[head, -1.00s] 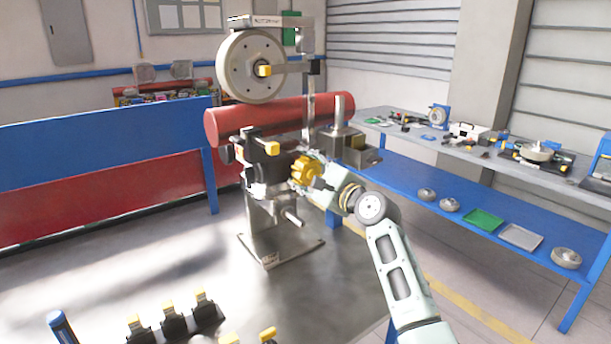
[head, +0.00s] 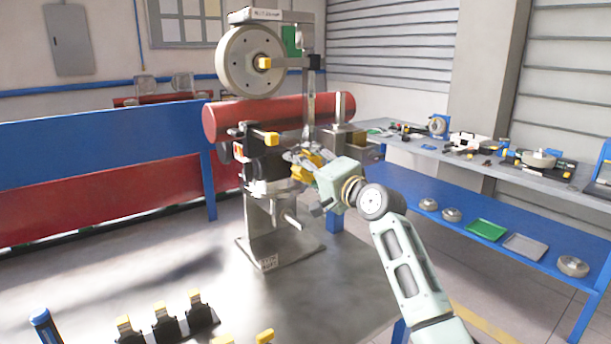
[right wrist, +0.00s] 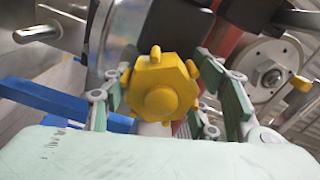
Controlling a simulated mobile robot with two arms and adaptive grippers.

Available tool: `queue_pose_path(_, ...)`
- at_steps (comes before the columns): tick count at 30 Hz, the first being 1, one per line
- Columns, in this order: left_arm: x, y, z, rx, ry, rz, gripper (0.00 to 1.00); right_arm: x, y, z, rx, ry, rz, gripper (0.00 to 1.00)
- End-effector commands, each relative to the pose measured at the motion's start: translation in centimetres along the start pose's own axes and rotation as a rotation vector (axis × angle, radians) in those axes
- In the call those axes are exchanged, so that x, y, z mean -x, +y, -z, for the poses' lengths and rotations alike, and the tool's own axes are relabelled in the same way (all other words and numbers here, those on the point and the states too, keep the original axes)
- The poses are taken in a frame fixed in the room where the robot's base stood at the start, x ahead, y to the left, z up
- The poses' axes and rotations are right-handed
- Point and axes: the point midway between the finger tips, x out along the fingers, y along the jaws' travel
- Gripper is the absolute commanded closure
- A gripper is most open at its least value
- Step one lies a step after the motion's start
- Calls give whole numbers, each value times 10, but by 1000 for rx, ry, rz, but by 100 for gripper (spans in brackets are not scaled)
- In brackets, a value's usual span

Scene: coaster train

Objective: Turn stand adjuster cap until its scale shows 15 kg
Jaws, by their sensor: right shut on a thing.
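The yellow lobed adjuster cap (head: 304,173) is on the right side of the grey metal stand (head: 270,232). It fills the middle of the right wrist view (right wrist: 160,88), seen end-on. My right gripper (head: 308,164) is closed around the cap, with green-padded fingers on both sides of it in the right wrist view (right wrist: 164,92). The fingers partly hide the cap in the head view. No scale marks or kg reading can be made out. My left gripper is not in view.
A grey wheel (head: 251,62) and a red cylinder (head: 265,119) are on the machine above the cap. A blue bench (head: 440,190) with trays and parts stands at right. Black yellow-topped parts (head: 165,325) are at the lower front. The floor between is clear.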

Motion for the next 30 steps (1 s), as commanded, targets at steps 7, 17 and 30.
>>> queue_pose_path(7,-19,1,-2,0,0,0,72,0,9,-2,234,-6,-10,72)
queue_pose_path(17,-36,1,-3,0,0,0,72,-1,10,-1,546,-8,-11,72)
queue_pose_path(30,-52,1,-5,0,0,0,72,0,11,1,964,-11,-12,72)
